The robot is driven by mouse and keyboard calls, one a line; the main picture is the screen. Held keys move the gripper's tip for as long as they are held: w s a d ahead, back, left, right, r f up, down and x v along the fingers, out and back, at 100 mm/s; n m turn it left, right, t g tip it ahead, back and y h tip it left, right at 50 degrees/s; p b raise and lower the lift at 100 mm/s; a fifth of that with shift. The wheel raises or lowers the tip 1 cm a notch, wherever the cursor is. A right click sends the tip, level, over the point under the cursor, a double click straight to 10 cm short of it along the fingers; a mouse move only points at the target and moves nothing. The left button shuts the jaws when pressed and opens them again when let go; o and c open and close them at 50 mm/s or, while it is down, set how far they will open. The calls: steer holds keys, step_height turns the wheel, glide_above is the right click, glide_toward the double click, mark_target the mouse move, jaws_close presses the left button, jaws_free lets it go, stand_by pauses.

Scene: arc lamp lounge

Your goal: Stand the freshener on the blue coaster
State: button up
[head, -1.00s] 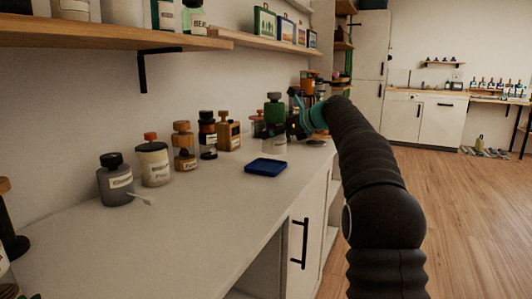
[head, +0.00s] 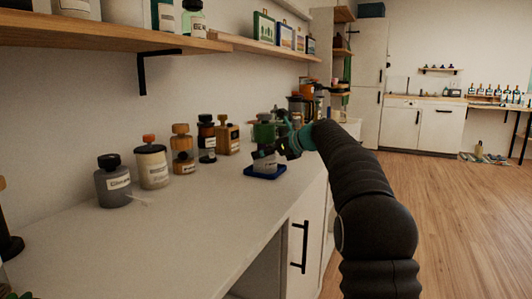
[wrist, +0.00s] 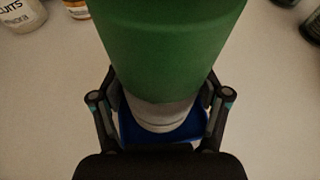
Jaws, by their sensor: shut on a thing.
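The freshener (head: 265,133) has a green upper part and a pale lower part with a label. My gripper (head: 277,146) is shut on it from the right. The freshener is over the blue coaster (head: 250,174), a shallow square tray on the counter, and looks slightly tilted. I cannot tell whether its base touches the coaster. In the wrist view the green part of the freshener (wrist: 167,45) fills the top middle, its pale lower part is between the fingers (wrist: 163,112), and the blue coaster (wrist: 190,130) shows beneath.
A row of labelled bottles and jars stands left of the coaster, including a grey bottle (head: 114,181), a white jar (head: 152,167) and an amber bottle (head: 183,152). A wooden shelf (head: 110,35) hangs above. The front of the counter (head: 190,225) is clear.

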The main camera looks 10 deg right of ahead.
steer(key=o, duration=1.5)
steer(key=shift+r, duration=0.1)
steer(key=v, duration=1.2)
steer(key=shift+r, duration=0.1)
